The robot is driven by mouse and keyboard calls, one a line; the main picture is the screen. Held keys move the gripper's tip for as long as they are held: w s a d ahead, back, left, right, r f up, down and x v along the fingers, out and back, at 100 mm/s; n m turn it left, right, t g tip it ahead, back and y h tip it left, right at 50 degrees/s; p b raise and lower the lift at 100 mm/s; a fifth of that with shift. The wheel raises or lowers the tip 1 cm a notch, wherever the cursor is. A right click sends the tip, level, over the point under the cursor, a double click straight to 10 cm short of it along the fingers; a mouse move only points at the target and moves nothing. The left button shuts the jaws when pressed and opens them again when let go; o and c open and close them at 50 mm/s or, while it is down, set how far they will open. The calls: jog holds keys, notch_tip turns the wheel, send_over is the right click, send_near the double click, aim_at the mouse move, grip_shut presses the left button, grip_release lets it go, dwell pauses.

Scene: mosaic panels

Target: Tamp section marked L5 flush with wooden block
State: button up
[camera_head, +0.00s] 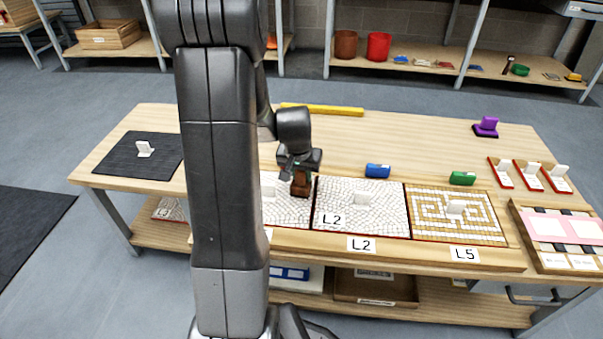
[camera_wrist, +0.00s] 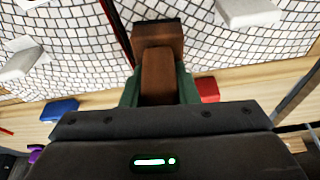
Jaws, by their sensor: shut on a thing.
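My gripper (camera_head: 302,172) is shut on a brown wooden block (camera_head: 301,188). In the wrist view the block (camera_wrist: 160,70) sits between green fingers. It is over the right edge of the white mosaic panel left of L2; I cannot tell whether it touches. The L2 panel (camera_head: 327,195) lies between, white with a red edge. My arm hides part of the leftmost panel.
A blue block (camera_head: 378,171) and a green block (camera_head: 462,178) lie behind the panels. A purple-handled tool (camera_head: 486,127) stands at the back right. Several red-edged plates (camera_head: 501,176) and a wooden tray (camera_head: 517,222) are at the right.

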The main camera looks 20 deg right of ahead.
jog(key=shift+s+f, duration=0.1)
dwell(0.5)
jog(key=shift+r+p, duration=2.65)
jog(key=shift+r, duration=0.95)
